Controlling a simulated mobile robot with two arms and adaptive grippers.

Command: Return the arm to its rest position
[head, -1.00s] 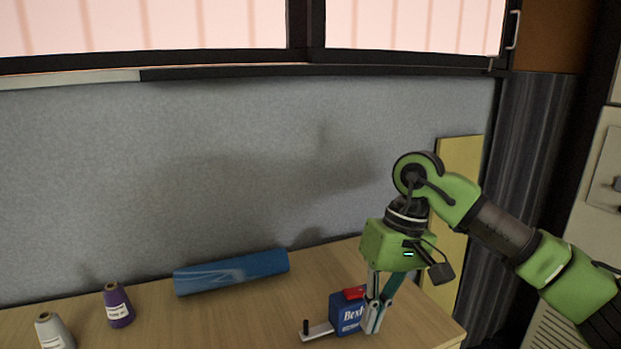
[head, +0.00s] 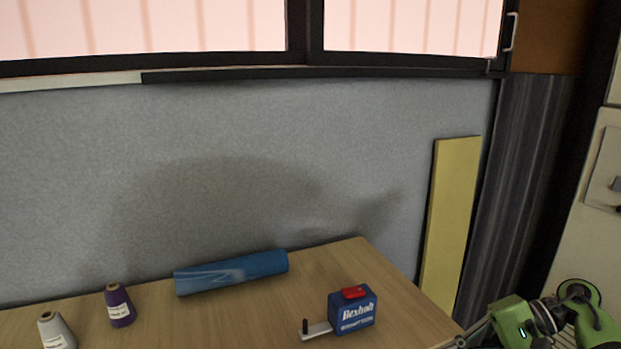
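My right arm is at the lower right corner in the head view, off the table's right end. Its gripper (head: 474,338) points left, close to the table's front right corner, and is partly cut off by the bottom edge. I cannot tell whether its fingers are apart. My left arm and gripper are not in view. A blue tape measure (head: 354,312) with a red button stands upright on the table near its right end, its short tape sticking out to the left. Nothing touches it.
The wooden table (head: 262,313) holds a blue roll (head: 231,273) at the back, a purple thread cone (head: 119,306) and a grey thread cone (head: 57,331) at left. A grey wall panel (head: 210,170) rises behind. A yellow board (head: 450,220) leans beyond the right end.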

